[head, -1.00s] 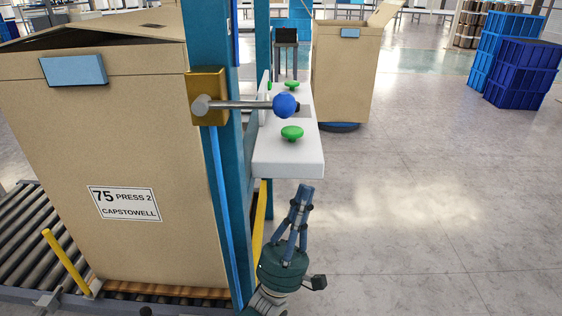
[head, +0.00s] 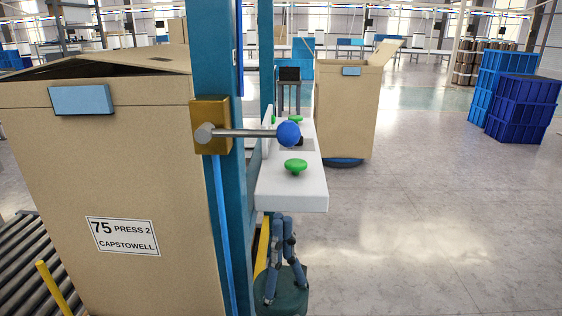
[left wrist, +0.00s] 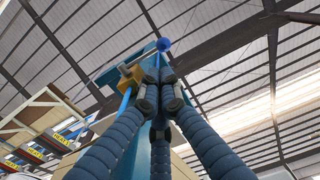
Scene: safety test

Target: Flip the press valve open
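The press valve is a grey metal lever (head: 245,133) with a blue ball knob (head: 288,133), on a gold block (head: 211,126) fixed to a blue post. The lever lies about level and its knob points right. In the left wrist view the knob (left wrist: 163,44) and gold block (left wrist: 131,78) show above and beyond the fingers. My left gripper (head: 281,222) is below the knob and the white panel, apart from the lever. Its fingers point up and their tips (left wrist: 158,70) are drawn together with nothing between them. My right gripper is out of view.
A white panel (head: 292,195) with green buttons (head: 296,166) juts from the blue post (head: 231,60) below the knob. A large cardboard box (head: 120,180) stands left of the post on rollers. Another box (head: 345,110) and blue crates (head: 522,105) stand behind. The right floor is clear.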

